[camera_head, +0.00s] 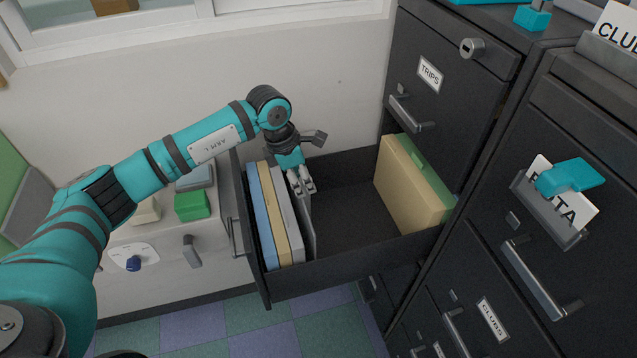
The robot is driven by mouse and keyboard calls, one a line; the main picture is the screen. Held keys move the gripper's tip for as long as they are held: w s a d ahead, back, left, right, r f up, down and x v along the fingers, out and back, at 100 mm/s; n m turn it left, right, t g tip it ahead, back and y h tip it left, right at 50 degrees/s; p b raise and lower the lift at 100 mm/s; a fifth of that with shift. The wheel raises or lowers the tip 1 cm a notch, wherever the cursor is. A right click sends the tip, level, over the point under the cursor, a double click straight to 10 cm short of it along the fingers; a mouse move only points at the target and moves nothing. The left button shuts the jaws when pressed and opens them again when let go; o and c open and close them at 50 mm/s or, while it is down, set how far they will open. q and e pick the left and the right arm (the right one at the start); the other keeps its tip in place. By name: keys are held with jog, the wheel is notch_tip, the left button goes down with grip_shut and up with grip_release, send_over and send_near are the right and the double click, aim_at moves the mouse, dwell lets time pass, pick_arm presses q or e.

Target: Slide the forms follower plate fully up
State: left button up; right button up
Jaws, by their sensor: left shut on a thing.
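An open dark drawer (350,268) sticks out to the left from the cabinet. Near its front end stand upright folders: a blue one (262,220), a tan one (276,215) and a grey one (291,228). Right behind them stands a thin dark-grey plate (308,232), which looks like the follower plate. My left gripper (302,184) reaches down into the drawer from above and is shut on the plate's upper edge. Its fingers partly hide the plate's top. The plate looks close against the grey folder; whether they touch is hard to tell. My right gripper is not in view.
Bare drawer floor (347,222) lies between the plate and tan and green folders (412,185) at the cabinet end. Dark cabinets with handles, one labelled TRIPS (430,73), stand right. A counter (155,277) with a green block (192,205) stands left of the drawer.

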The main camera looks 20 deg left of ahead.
pick_arm(q)
jog(key=shift+s+a+f, duration=0.1)
jog(key=shift+s+a, duration=0.05)
jog(key=shift+a, duration=0.05)
jog(key=shift+s+a, duration=0.25)
jog(key=shift+a, duration=0.1)
dwell(0.4)
jog(key=shift+w+d+b, duration=0.1)
jog(key=shift+d+b, duration=0.1)
jog(key=shift+b, duration=0.2)
jog(key=o, duration=1.1)
jog(key=shift+w, duration=0.1)
jog(key=shift+c, duration=0.2)
